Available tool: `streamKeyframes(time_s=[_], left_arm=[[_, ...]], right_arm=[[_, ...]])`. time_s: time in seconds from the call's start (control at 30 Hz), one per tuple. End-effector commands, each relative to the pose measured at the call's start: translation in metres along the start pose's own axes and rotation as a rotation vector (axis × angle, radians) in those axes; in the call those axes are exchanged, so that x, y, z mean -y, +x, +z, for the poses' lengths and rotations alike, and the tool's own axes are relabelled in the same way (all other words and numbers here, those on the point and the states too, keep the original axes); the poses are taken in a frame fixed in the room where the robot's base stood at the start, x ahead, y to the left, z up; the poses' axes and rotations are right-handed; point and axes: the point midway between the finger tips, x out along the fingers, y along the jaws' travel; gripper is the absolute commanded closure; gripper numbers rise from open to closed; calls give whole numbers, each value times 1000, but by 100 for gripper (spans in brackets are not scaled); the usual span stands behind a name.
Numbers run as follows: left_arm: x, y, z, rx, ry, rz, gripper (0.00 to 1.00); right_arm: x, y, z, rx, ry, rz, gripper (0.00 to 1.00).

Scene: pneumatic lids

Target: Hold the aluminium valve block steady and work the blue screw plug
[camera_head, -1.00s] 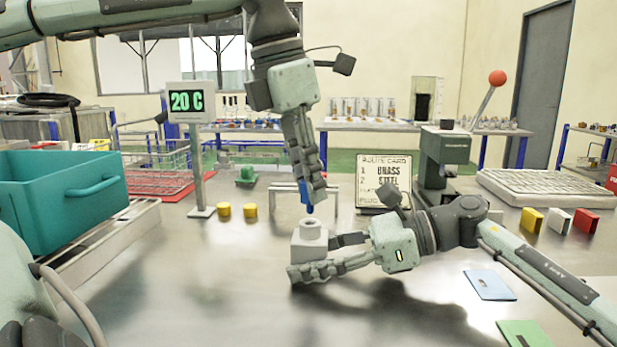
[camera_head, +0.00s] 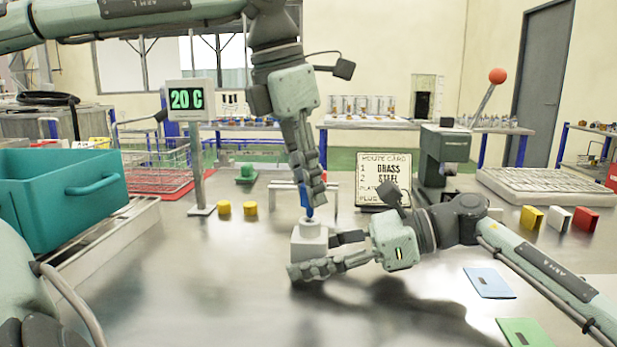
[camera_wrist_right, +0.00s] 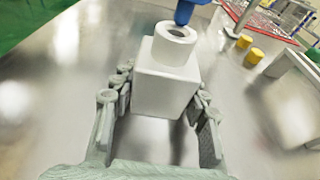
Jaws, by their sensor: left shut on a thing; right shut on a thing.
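The pale grey valve block (camera_head: 309,247) stands on the metal table with its round neck facing up. My right gripper (camera_head: 318,262) is shut around the block's lower body, and in the right wrist view its fingers lie on both sides of the block (camera_wrist_right: 165,92). My left gripper (camera_head: 312,198) points down from above, shut on the blue screw plug (camera_head: 309,212). The plug's lower end is at the neck, slightly tilted in the head view. In the right wrist view the plug (camera_wrist_right: 187,12) appears by the far rim, with the dark bore visible; I cannot tell whether they touch.
A teal crate (camera_head: 62,195) is at the left. A temperature display (camera_head: 187,101) and two yellow cylinders (camera_head: 237,209) stand behind. A route card (camera_head: 383,179) and a press with a red-knobbed lever (camera_head: 444,158) are behind right.

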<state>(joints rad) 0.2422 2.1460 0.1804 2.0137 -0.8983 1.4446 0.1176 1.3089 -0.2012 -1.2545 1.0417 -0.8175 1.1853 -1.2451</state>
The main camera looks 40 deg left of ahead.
Motion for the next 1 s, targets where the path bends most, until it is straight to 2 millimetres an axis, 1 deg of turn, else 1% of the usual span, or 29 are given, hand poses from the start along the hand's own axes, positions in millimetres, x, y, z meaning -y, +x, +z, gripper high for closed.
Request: streamKeyframes(time_s=[0.03, 0.83, 0.93, 1.0], left_arm=[[0, 2, 0, 0, 0, 0, 100], [0, 18, -4, 1, 1, -1, 100], [0, 18, -4, 1, 59, -18, 100], [0, 18, -4, 2, 160, -46, 100]], right_arm=[[-2, 2, -7, -13, 4, 6, 81], [-2, 1, -7, -13, 4, 6, 81], [-2, 2, -7, -13, 4, 6, 81], [-2, 1, -7, -13, 4, 6, 81]])
